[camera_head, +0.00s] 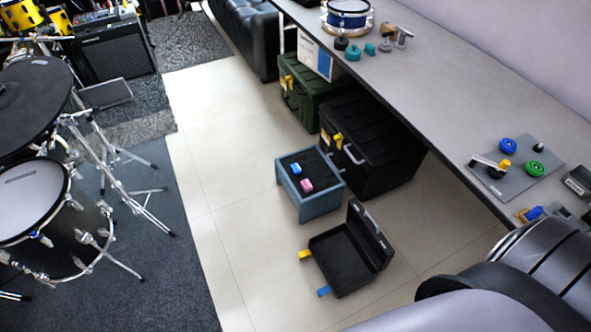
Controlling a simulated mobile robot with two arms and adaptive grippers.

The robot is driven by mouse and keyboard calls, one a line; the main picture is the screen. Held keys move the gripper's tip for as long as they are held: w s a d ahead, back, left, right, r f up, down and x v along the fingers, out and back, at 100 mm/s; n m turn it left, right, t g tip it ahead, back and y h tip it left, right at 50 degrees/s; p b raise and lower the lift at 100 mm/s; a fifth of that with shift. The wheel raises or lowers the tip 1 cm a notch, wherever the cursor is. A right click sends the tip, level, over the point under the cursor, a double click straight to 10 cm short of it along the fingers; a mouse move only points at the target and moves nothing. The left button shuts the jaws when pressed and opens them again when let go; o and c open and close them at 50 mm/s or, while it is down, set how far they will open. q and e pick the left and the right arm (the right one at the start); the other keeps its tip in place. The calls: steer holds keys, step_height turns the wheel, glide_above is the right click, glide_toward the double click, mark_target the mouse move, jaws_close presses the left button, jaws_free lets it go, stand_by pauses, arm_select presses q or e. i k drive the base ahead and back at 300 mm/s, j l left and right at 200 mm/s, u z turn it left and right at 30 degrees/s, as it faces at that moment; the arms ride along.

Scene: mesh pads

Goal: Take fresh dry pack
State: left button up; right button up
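No item in view is clearly marked as a fresh dry pack, so I cannot tell which it is. Two small blocks, one blue (296,168) and one pink (306,185), sit on the dark top of a low blue-grey stool (312,207) on the floor. In front of it an open black case (340,262) lies on the floor, its lid raised at the right. The case looks empty, with a yellow tab (305,254) and a blue tab (324,291) at its left side. Neither of my grippers shows in the head view.
A long grey bench (440,95) runs along the right, with a grey plate (515,178) holding green and blue discs. A black trunk (370,140) and a green trunk (300,88) stand under it. Drums (40,210) fill the left. The pale floor (225,190) between is clear.

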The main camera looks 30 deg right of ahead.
mark_target(296, 169)
steer(key=z, duration=0.7)
steer(key=i+j+z, duration=0.15)
steer(key=z, duration=0.3)
steer(key=i+j+z, duration=0.2)
steer(key=z, duration=0.3)
steer(key=i+j+z, duration=0.1)
steer(key=j+z, duration=0.2)
steer(key=z, duration=0.15)
steer(key=i+j+z, duration=0.1)
steer(key=j+z, duration=0.2)
steer(key=z, duration=0.2)
